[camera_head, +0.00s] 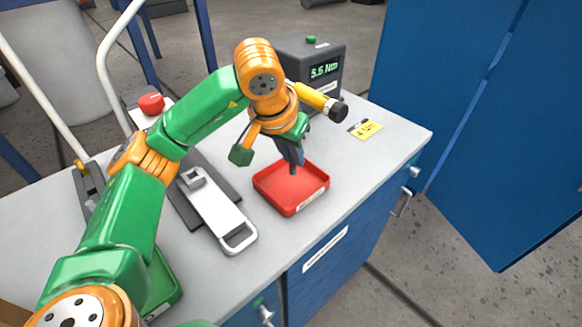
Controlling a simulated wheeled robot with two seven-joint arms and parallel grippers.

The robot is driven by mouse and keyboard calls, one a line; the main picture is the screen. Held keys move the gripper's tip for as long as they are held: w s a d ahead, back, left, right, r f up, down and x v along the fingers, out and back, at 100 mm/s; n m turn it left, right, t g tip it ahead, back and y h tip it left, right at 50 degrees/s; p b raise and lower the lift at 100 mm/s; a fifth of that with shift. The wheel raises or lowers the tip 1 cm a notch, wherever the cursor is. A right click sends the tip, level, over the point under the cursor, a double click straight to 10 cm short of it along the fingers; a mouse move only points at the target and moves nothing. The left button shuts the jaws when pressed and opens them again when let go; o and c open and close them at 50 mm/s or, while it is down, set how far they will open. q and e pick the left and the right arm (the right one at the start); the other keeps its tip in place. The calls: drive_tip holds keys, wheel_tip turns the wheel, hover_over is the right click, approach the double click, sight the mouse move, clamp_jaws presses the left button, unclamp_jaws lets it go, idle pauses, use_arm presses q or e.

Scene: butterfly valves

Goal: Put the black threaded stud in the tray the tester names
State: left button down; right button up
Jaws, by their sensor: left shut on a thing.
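My left gripper (292,158) points down over the red tray (290,206), at its back part. It is shut on a small dark piece, which looks like the black threaded stud (294,168); the fingers hide much of it. I cannot tell whether its lower end touches the tray floor. The tray otherwise looks empty and has a pale label on its front. The tester (335,92) is a dark grey box behind the gripper, with a green display reading 5.5 Nm. A green tray (165,285) is partly hidden behind my left arm. My right gripper is not in view.
A white metal fixture (222,215) lies left of the red tray on the pale bench top (375,160). A yellow card (365,129) lies right of the tester. A red knob (151,103) stands at the back left. A blue cabinet (500,130) stands at right.

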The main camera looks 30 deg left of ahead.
use_arm(q)
drive_tip(key=f, duration=0.3)
drive_tip(key=a+f, duration=0.1)
drive_tip(key=shift+w+f+p, duration=0.2)
drive_tip(key=shift+w+p, duration=0.15)
drive_tip(key=shift+w, duration=0.05)
drive_tip(key=shift+d, duration=0.1)
drive_tip(key=shift+f, duration=0.1)
drive_tip(key=shift+f+b, duration=0.25)
drive_tip(key=shift+b, duration=0.2)
drive_tip(key=c, duration=0.8)
unclamp_jaws()
drive_tip(key=shift+c, duration=0.2)
